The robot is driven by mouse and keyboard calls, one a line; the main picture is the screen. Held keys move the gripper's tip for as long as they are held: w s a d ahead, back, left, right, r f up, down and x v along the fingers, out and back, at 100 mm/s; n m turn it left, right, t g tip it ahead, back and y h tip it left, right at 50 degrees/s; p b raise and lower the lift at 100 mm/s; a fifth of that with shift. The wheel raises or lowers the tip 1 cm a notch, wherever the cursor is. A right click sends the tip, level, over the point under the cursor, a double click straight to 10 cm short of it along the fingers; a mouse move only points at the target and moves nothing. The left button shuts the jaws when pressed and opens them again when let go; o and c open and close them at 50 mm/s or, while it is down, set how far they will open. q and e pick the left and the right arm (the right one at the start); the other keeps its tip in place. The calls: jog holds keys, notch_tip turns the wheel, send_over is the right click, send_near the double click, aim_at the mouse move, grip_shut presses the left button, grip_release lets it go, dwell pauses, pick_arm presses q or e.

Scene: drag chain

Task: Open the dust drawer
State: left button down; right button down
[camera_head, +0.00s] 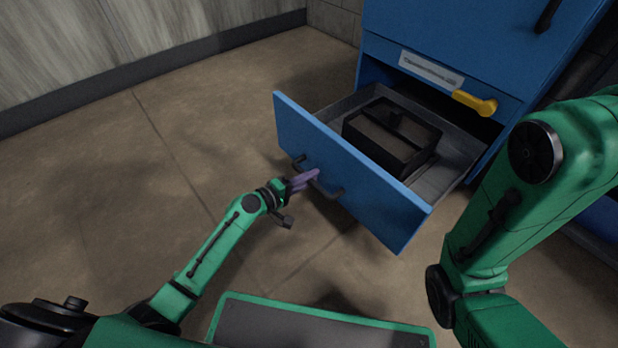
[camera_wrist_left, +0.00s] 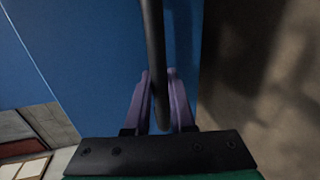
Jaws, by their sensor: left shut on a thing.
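The dust drawer (camera_head: 378,199) is a blue-fronted drawer low in the blue cabinet, and it stands pulled well out. Its grey inside shows, with a dark box (camera_head: 392,135) in it. A black bar handle (camera_head: 327,189) runs across the drawer front. My left gripper (camera_head: 305,180), with purple fingers, is at the handle. In the left wrist view the black handle (camera_wrist_left: 153,60) passes between the two purple fingers, which are shut on it, with the blue front (camera_wrist_left: 95,70) behind. My right gripper is out of view; only my right arm shows.
The blue cabinet (camera_head: 460,35) stands at the back right, with a yellow lever (camera_head: 474,102) and a pale label strip (camera_head: 431,69) above the drawer. A pale wall (camera_head: 120,40) runs along the back left. The brown floor (camera_head: 110,170) to the left is clear.

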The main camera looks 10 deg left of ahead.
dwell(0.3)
pick_arm(q)
jog(key=c, duration=0.8)
grip_release()
jog(key=shift+o, duration=0.2)
jog(key=p+v, duration=0.2)
jog(key=v, duration=1.2)
jog(key=shift+s+a+p, duration=0.15)
jog(key=shift+s+p, duration=0.1)
jog(key=shift+p, duration=0.15)
